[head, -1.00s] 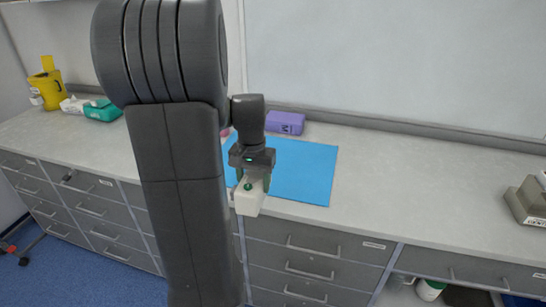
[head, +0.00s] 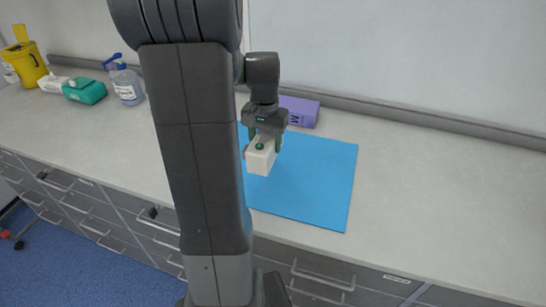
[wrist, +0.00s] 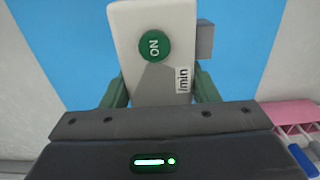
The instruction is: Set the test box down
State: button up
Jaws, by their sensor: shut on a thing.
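The test box is a small white box (head: 260,161) with a round green button. In the wrist view the box (wrist: 125,75) shows the word ON on its button and a small label at its edge. My gripper (head: 264,141) is shut on the box, with a green finger on either side of it. In the head view the box appears over the left part of the blue mat (head: 320,185). I cannot tell whether its underside touches the mat.
A purple box (head: 299,111) lies behind the mat. A pump bottle (head: 127,86), a teal pack (head: 85,91) and a yellow container (head: 27,62) stand at the left. The counter right of the mat is clear. A pink object (wrist: 292,112) shows at the wrist view's right.

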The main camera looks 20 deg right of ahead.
notch_tip(320, 180, down, 8)
jog(key=shift+r+p, duration=0.1)
jog(key=shift+p, duration=0.25)
jog(key=o, duration=0.8)
jog(key=shift+f, duration=0.2)
jog(key=o, duration=0.4)
jog(key=shift+s, duration=0.1)
jog(key=shift+r, duration=0.15)
